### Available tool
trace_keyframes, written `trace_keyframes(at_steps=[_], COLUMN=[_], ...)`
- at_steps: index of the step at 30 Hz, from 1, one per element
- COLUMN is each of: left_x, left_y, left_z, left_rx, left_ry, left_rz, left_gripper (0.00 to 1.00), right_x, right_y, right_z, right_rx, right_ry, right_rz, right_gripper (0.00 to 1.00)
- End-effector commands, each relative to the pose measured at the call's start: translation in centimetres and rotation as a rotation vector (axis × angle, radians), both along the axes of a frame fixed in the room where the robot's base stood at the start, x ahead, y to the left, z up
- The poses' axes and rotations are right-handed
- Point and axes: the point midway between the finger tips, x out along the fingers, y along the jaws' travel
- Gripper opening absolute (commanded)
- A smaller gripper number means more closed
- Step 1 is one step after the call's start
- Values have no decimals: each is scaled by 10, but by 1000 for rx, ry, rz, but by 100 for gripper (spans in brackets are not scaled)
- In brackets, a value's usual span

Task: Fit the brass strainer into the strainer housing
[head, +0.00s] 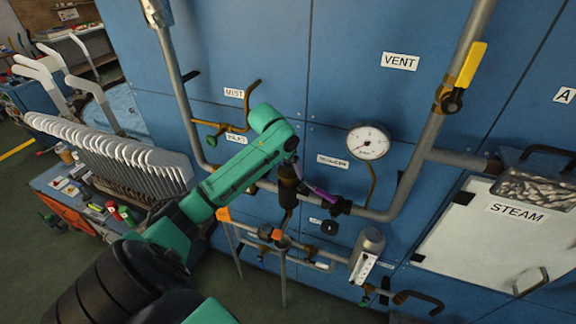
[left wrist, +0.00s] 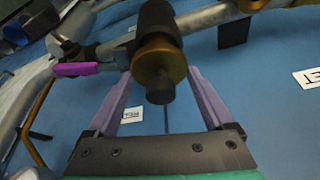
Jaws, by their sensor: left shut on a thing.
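My left gripper (head: 288,172) is at the pipe run in the head view, at the end of my teal arm. In the left wrist view its two pale purple fingers (left wrist: 160,74) stand on either side of a brass strainer (left wrist: 172,62), seen as a brass collar with a dark knob towards the camera. The dark cylindrical strainer housing (left wrist: 155,17) lies directly behind the brass, in line with it. The housing also shows in the head view (head: 288,190), partly behind the gripper. Any strainer body inside the housing is hidden. My right gripper is not in view.
A purple-handled valve (head: 318,191) is close beside the housing. A pressure gauge (head: 368,141), a yellow-handled valve (head: 471,66) and grey pipes (head: 410,180) are on the blue wall. A rack of white sock boards (head: 110,150) stands left; a steam cabinet (head: 480,245) is right.

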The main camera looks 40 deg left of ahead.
Motion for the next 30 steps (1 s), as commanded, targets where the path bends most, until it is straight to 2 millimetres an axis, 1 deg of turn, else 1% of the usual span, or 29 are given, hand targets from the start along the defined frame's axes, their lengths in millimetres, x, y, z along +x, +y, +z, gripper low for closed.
trace_keyframes(at_steps=[27, 28, 29, 30], left_x=[0, 0, 0, 0], left_y=[0, 0, 0, 0], left_z=[-23, -23, -23, -23], left_rx=[0, 0, 0, 0], left_ry=[-2, -2, -1, 0], left_rz=[0, 0, 0, 0], left_gripper=[0, 94, 100, 100], right_x=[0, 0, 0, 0], right_y=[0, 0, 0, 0], right_z=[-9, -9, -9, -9], right_rx=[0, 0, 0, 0], right_ry=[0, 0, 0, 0], right_rz=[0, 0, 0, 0], right_gripper=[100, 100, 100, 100])
